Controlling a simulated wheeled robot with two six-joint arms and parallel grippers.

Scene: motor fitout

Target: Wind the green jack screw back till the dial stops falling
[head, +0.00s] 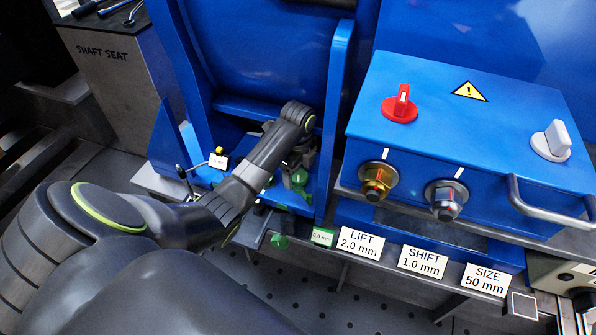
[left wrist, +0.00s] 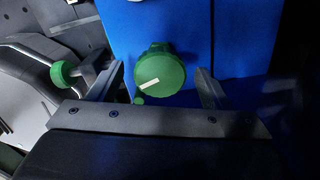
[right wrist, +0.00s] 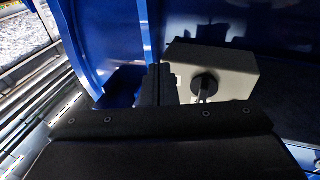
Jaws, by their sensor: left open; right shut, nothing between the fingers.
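In the left wrist view a round green jack screw head (left wrist: 160,72) with a white mark stands against a blue wall. My left gripper (left wrist: 160,80) is open with one finger on each side of it, and I see gaps on both sides. In the head view my left gripper (head: 299,165) points down at green parts (head: 299,178) under my wrist, which partly hides them. A second green screw head (left wrist: 65,73) is outside the left finger; a green screw (head: 280,241) also shows on the front edge. A small green-framed readout (head: 322,237) shows a mm value too small to read surely.
A blue control box (head: 455,125) with a red knob (head: 400,104), a grey knob (head: 551,141) and a handle stands at right. In the right wrist view my right gripper (right wrist: 160,75) is shut and empty near a grey box (right wrist: 225,72) with a black knob.

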